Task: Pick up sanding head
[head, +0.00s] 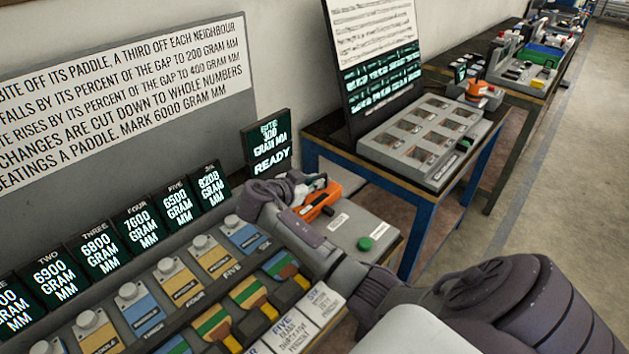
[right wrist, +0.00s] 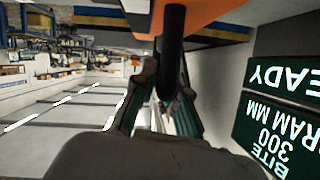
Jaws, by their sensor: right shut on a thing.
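The sanding head (head: 320,203) is an orange tool with a dark part, at the back end of the grey bench top near the small READY screen. My right gripper (head: 308,187) is at it and shut on it, covering part of it. In the right wrist view the sanding head's orange body (right wrist: 205,12) fills the top, and its dark round handle (right wrist: 173,45) runs down between the fingers of my right gripper (right wrist: 165,85). I cannot tell whether the tool still touches the bench. My left gripper is not in view.
The READY screen (head: 268,146) stands close behind the gripper. A green button (head: 365,243) is on the bench top to the right. Rows of blue and yellow paddles (head: 210,256) with number screens (head: 103,252) lie to the left. Another table (head: 345,150) stands beyond.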

